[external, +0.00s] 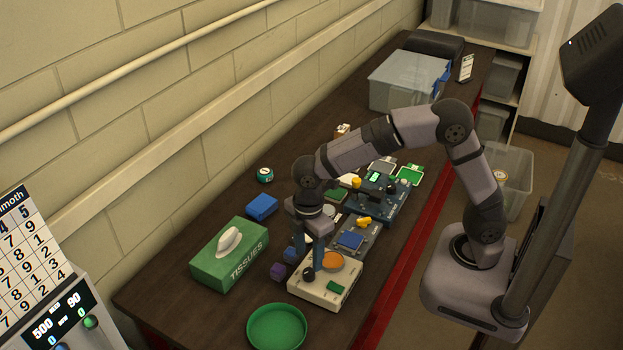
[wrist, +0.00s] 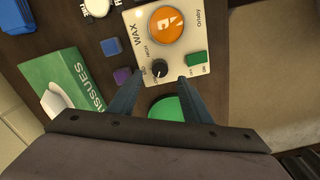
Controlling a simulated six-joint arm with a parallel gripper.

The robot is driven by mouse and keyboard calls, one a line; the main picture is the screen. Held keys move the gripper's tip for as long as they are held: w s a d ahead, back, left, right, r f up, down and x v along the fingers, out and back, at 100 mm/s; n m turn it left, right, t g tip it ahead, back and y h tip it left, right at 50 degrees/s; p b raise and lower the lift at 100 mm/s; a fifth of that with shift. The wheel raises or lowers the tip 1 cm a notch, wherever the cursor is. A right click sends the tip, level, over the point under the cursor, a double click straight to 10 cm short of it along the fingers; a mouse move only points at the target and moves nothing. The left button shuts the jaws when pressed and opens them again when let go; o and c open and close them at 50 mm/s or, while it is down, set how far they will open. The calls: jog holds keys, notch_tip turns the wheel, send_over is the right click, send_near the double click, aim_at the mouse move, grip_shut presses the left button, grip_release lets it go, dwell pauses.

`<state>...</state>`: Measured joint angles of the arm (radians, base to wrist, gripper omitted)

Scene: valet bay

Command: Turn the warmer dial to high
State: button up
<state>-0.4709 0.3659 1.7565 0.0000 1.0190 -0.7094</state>
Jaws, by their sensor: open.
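The cream wax warmer (external: 311,292) stands near the front of the bench, with orange wax in its round pot (external: 333,261). Its black dial (wrist: 159,68) is at the panel edge in the wrist view; small printed marks around it are too small to read surely, and I cannot tell its setting. A green rectangular piece (wrist: 197,59) sits on the same panel. My gripper (wrist: 159,79) is open, its two blue fingers spread either side of the dial with gaps. In the external view my gripper (external: 305,261) points down over the warmer and partly covers the dial area.
A round green dish (external: 277,328) is in front. A grey unit with a blue pad (external: 351,240) stands close behind.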

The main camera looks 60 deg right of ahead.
aim_at(309, 272)
jog(key=shift+f+p, duration=0.7)
jog(key=shift+f, duration=2.25)
jog(key=c, duration=1)
